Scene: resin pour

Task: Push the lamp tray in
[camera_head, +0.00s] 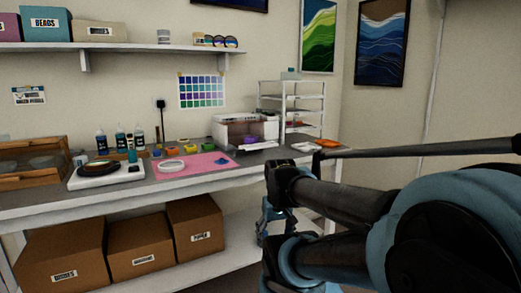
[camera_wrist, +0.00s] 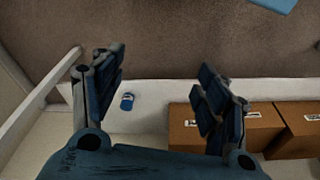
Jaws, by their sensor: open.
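A white lamp box (camera_head: 232,127) stands on the workbench near its right end, below the wall shelf. Its front has a dark opening with purple showing inside. A flat tray part seems to stick out at its front, but it is too small to tell how far. My gripper (camera_wrist: 163,75) is open and empty in the wrist view, its two fingers well apart. In the head view my gripper (camera_head: 274,218) hangs low in front of the bench, below the worktop and the lamp, partly hidden by my arm. The lamp is not in the wrist view.
A pink mat (camera_head: 195,166) with a white ring lies left of the lamp. A white rack (camera_head: 291,105) stands right of it. Cardboard boxes (camera_head: 143,250) fill the lower shelf, where a small blue object (camera_wrist: 127,101) also lies. Orange items (camera_head: 327,143) lie at the bench's right end.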

